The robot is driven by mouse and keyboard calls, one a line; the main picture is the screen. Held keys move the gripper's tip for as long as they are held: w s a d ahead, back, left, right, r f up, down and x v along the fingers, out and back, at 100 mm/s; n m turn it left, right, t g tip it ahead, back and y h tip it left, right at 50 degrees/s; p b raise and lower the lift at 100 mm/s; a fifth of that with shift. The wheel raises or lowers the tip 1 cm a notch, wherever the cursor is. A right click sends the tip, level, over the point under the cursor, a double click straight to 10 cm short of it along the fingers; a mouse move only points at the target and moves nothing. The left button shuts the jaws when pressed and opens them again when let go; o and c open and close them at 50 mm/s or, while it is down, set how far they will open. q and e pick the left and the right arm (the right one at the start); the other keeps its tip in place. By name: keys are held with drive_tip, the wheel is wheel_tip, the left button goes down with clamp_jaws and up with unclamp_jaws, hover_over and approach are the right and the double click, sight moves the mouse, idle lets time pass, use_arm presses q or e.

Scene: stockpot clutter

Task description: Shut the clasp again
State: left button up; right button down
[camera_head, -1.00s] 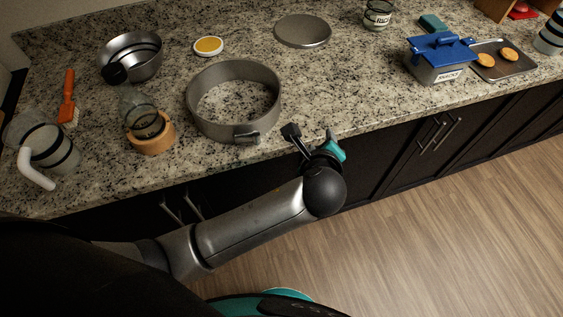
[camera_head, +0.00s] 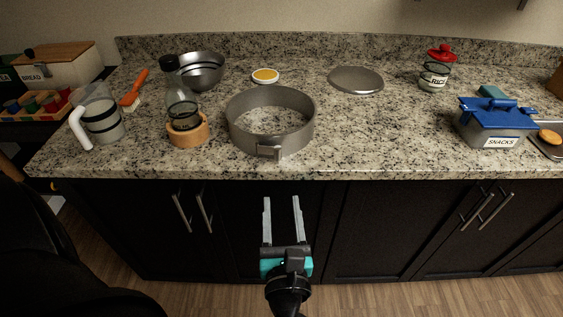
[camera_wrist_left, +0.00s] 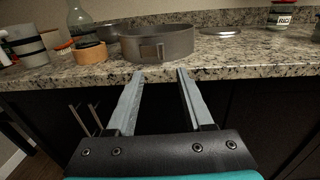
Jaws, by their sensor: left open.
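A grey metal springform ring (camera_head: 232,122) stands on the granite counter near its front edge, with no base inside it. Its clasp (camera_head: 268,152) is on the front wall, facing me; I cannot tell for sure whether its lever is open or flat. The clasp also shows in the left wrist view (camera_wrist_left: 152,51). My left gripper (camera_head: 282,200) is open and empty, in front of the counter and below its edge, with its fingers pointing at the ring. It is apart from the clasp. My right gripper is not in view.
A bottle (camera_head: 181,108) in a wooden holder (camera_head: 188,136) stands left of the ring, with a jug (camera_head: 104,120) beyond it. A round metal disc (camera_head: 356,80) lies behind right. A blue-lidded snacks box (camera_head: 495,125) is far right. The counter between is clear.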

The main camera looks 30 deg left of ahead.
sight(278, 153)
use_arm(q)
drive_tip(key=x, duration=1.4)
drive_tip(key=shift+b, duration=0.3)
clamp_jaws()
